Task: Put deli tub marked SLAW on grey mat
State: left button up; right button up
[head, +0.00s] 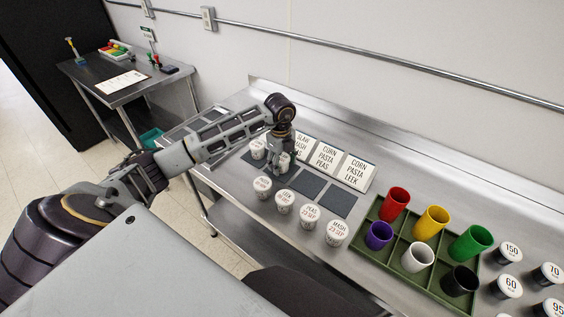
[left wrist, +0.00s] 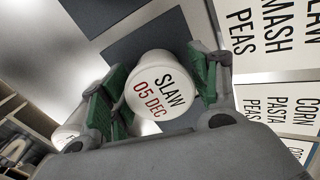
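The deli tub marked SLAW (left wrist: 160,92), white with a red "05 DEC", shows lid-on in the left wrist view. My left gripper (left wrist: 160,88) has its green finger pads on opposite sides of it, apparently touching both, so it looks shut on the tub. In the head view my left gripper (head: 283,163) points down at the row of mats and mostly hides this tub. A dark grey mat (left wrist: 150,40) lies beneath and beside the tub; I cannot tell whether they touch. Two more dark grey mats (head: 307,185) (head: 335,204) lie bare to the right. My right gripper is not in view.
White tubs (head: 263,187) (head: 336,232) stand in a front row; another tub (head: 258,148) stands just left of my gripper. Word cards (head: 326,157) lie behind the mats. A green tray (head: 399,262) with coloured cups and several numbered tubs (head: 510,250) are at right.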

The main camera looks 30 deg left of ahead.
pick_arm(q)
jog(key=shift+o, duration=0.5)
jog(key=shift+r, duration=0.15)
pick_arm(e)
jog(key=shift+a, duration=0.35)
pick_arm(q)
jog(key=shift+r, duration=0.55)
jog(key=r+b, duration=0.1)
jog(key=r, duration=0.9)
jog(key=shift+s+r, duration=0.15)
jog(key=shift+s, duration=0.05)
jog(key=shift+r, duration=0.3)
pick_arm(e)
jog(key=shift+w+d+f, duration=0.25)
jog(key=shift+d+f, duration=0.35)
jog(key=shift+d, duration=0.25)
pick_arm(q)
jog(key=shift+a, duration=0.1)
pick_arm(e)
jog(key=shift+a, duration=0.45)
